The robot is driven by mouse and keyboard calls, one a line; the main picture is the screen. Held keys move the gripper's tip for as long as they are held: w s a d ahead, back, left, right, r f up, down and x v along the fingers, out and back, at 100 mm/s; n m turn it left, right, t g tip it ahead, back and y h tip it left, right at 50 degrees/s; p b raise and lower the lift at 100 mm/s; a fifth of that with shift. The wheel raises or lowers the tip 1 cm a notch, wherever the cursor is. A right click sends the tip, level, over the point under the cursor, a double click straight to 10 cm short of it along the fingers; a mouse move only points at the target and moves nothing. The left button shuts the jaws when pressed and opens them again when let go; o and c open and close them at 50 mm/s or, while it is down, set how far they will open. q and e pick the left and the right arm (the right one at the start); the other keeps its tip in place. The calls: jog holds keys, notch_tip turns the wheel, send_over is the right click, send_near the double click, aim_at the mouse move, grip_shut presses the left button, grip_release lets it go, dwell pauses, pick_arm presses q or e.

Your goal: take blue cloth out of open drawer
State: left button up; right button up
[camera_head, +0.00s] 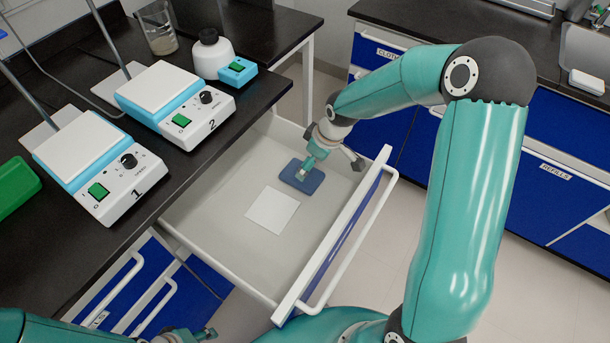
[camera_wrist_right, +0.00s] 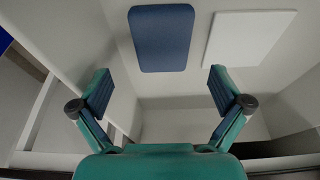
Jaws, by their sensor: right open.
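The blue cloth (camera_head: 313,184) lies flat on the floor of the open drawer (camera_head: 228,225), near its far end. It also shows whole in the right wrist view (camera_wrist_right: 161,38). A white square cloth or sheet (camera_head: 273,209) lies beside it. My right gripper (camera_head: 304,174) reaches into the drawer over the blue cloth and partly hides it in the head view. In the right wrist view my right gripper (camera_wrist_right: 161,82) is open with nothing between its fingers. My left gripper (camera_head: 195,335) shows only partly at the bottom edge; its jaws are unclear.
The drawer's front wall and handle (camera_head: 345,240) stand on the near right. Two numbered stirrer hotplates (camera_head: 172,98), a beaker (camera_head: 157,28) and a white bottle (camera_head: 212,52) stand on the dark bench to the left. Blue cabinets (camera_head: 570,185) line the right.

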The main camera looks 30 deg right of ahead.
aim_at(315, 177)
jog(key=x, duration=0.7)
jog(key=shift+a+f, duration=0.1)
jog(key=shift+f, duration=0.05)
jog(key=c, duration=0.9)
